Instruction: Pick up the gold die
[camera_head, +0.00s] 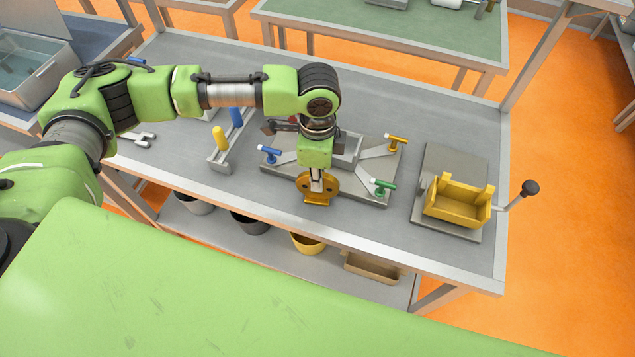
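The gold die (328,189) is a round golden piece with a flat foot. It stands upright at the front edge of the grey fixture plate (280,182) on the bench. My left gripper (316,186) points straight down over the die, its narrow fingers overlapping the die's upper middle. The fingers hide part of the die, and I cannot tell whether they are closed on it. My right gripper is not in view.
The fixture has blue (269,154), gold (397,143) and green (383,187) handled clamps. A yellow block (458,202) on a grey base and a black-knobbed lever (530,188) stand at right. A rack with yellow and blue handles (219,160) is at left. Bins sit below.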

